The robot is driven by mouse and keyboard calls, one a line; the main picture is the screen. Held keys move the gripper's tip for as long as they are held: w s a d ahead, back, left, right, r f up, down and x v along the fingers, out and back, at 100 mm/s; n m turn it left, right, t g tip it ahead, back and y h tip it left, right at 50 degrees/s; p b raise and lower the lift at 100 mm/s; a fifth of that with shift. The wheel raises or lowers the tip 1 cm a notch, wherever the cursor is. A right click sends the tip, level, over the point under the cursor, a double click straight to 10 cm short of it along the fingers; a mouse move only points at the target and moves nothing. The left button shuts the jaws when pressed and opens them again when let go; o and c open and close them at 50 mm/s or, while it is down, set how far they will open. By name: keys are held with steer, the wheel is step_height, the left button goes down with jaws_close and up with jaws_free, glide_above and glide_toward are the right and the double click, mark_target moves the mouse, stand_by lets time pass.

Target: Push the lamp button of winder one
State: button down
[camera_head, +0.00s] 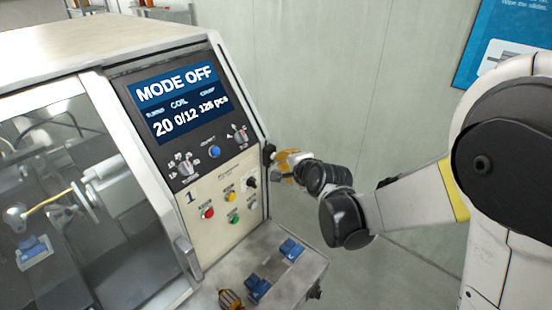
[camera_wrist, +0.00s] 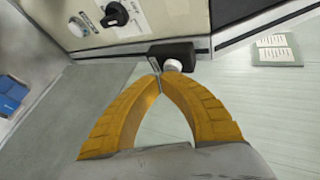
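Winder one is the machine with the "1" on its cream panel (camera_head: 222,200); its screen (camera_head: 178,101) reads MODE OFF. A small black box with a round white button (camera_wrist: 172,65) sits on the machine's right side edge; no label on it is readable. My gripper (camera_wrist: 162,74) has yellow fingers with the tips together, nothing between them. The tips are right at the white button in the wrist view, and I cannot tell whether they touch it. In the head view my gripper (camera_head: 277,165) is beside the panel's right edge and hides most of the box.
The panel has red (camera_head: 208,213), yellow (camera_head: 229,197) and green (camera_head: 234,218) buttons, a black knob (camera_head: 252,183) and a blue button (camera_head: 214,151). A shelf below holds blue parts (camera_head: 291,249). Free floor lies right of the machine; a wall stands behind.

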steer(key=shift+w+a, duration=0.15)
steer(key=shift+a, duration=0.05)
stand_by(0.3)
steer(key=shift+s+d, duration=0.3)
steer(key=shift+d, duration=0.05)
steer(key=shift+d+b, duration=0.1)
steer(key=shift+b, duration=0.2)
steer(key=s+d, duration=0.3)
steer(key=d, duration=0.1)
steer(key=shift+s+d+b, duration=0.25)
steer(key=shift+s+b, duration=0.1)
steer(key=shift+a, duration=0.1)
